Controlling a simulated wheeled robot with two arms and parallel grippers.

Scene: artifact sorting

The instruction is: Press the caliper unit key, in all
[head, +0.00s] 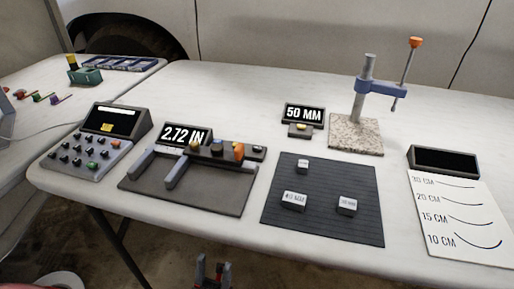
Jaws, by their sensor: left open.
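The caliper (172,170) lies on a dark grey mat (205,202) left of centre on the white table. Its display (186,136) reads 2.72 IN. Along its bar are a yellowish piece (194,146), a dark piece (217,148), an orange piece (238,151) and a small grey block with a light button (258,151). I cannot tell which of these is the unit key. My left gripper (213,268) is open and empty at the bottom edge, in front of and below the table edge, well apart from the caliper. My right gripper is not in view.
A keypad console (82,157) stands left of the caliper. Right of it are a 50 MM display (303,114), a ribbed mat (322,215) with small blocks, a granite gauge stand (356,135) and a length chart (465,222). A second table (60,110) is at left.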

